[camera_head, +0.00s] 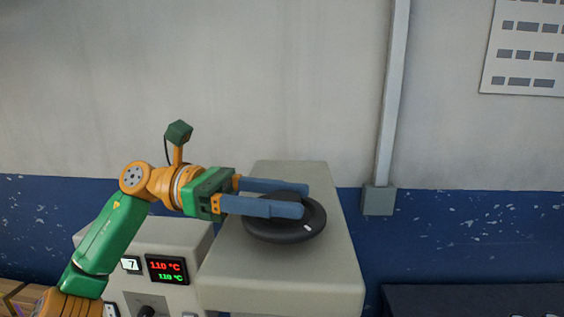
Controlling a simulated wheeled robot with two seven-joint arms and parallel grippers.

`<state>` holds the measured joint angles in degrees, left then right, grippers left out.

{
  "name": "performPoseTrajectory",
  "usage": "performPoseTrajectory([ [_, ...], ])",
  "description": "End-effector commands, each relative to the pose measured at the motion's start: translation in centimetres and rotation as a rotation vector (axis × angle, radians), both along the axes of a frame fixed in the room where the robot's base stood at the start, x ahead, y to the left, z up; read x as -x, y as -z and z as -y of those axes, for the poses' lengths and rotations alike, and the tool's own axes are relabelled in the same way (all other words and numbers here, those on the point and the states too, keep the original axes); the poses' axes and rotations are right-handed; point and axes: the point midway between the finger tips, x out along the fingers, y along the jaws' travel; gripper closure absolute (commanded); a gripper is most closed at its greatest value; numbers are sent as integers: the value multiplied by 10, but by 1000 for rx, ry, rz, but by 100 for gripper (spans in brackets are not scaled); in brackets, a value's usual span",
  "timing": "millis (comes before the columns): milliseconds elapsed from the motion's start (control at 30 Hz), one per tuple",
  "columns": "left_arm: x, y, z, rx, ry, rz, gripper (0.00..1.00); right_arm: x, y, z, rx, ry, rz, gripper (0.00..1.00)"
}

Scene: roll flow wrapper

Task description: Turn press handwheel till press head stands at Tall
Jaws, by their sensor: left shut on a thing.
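The black press handwheel (290,232) lies flat on top of a pale grey housing (280,275). A small white mark shows on its rim, at the front right. My left gripper (301,199) reaches in from the left with its two blue-grey fingers over the wheel. The fingers are closed on the wheel's raised middle, which they partly hide. The press head and any Tall mark are not visible in this view. My right gripper is not in view.
Cardboard boxes (18,297) stand at the lower left. A dark surface (460,298) is at the lower right. A conduit (390,100) runs down the wall behind.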

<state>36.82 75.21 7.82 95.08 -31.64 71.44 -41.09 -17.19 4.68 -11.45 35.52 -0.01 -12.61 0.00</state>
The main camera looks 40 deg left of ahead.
Motion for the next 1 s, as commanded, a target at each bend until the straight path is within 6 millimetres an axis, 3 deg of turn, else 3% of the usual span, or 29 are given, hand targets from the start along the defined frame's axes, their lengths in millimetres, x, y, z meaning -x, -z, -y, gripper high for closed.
performPoseTrajectory([
  [33, 0, -8, 0, 8, 41, 10, 100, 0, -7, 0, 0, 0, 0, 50],
  [500, -1, 0, 0, 1, 393, 3, 100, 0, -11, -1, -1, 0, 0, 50],
  [1000, 0, 2, 0, -4, 519, -2, 100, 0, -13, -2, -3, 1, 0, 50],
])
